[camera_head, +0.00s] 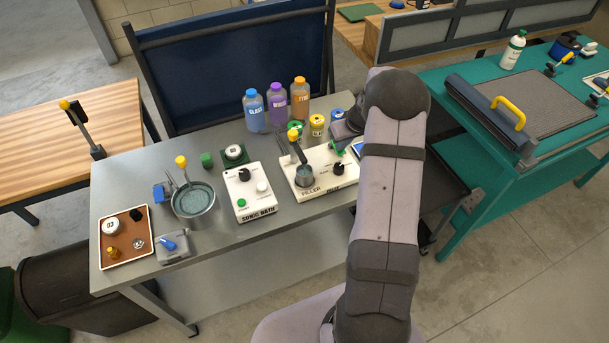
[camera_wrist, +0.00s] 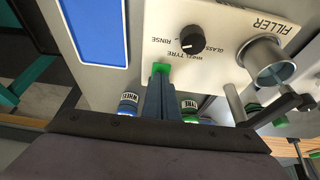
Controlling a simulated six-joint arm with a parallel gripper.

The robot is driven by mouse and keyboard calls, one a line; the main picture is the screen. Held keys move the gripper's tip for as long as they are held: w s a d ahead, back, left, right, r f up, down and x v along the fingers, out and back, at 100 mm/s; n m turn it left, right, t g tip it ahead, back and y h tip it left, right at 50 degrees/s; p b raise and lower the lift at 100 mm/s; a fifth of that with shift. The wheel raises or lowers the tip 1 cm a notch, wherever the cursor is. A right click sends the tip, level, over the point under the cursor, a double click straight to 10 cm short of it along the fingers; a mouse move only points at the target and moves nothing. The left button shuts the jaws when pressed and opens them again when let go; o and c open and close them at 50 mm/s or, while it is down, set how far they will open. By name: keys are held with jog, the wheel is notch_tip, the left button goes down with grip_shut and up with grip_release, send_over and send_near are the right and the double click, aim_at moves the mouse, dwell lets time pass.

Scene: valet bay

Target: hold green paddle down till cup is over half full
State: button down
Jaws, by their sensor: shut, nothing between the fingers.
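The white filler unit (camera_head: 312,190) stands on the grey bench, with its black knob in the wrist view (camera_wrist: 193,40). The green paddle (camera_wrist: 160,68) shows at the tips of my gripper (camera_wrist: 160,82), whose fingers are shut together and empty. The fingertips overlap the paddle in this view; I cannot tell whether they press it down. The paddle also shows in the head view (camera_head: 339,153), close to my wrist. The metal cup (camera_wrist: 268,66) stands at the unit's spout side, seen also in the head view (camera_head: 303,177). Its fill level cannot be read clearly.
Labelled bottles (camera_head: 277,105) and small jars (camera_head: 316,126) stand behind the filler. The sonic bath unit (camera_head: 249,191) and a round basin (camera_head: 196,205) are to its left. A blue-faced device (camera_wrist: 94,28) lies beside the filler. A brown tray (camera_head: 126,237) sits at the bench's left end.

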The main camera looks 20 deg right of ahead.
jog(key=shift+r+p, duration=0.6)
jog(key=shift+r, duration=0.9)
jog(key=shift+r, duration=0.1)
notch_tip(320, 180, up, 5)
jog(key=p, duration=0.3)
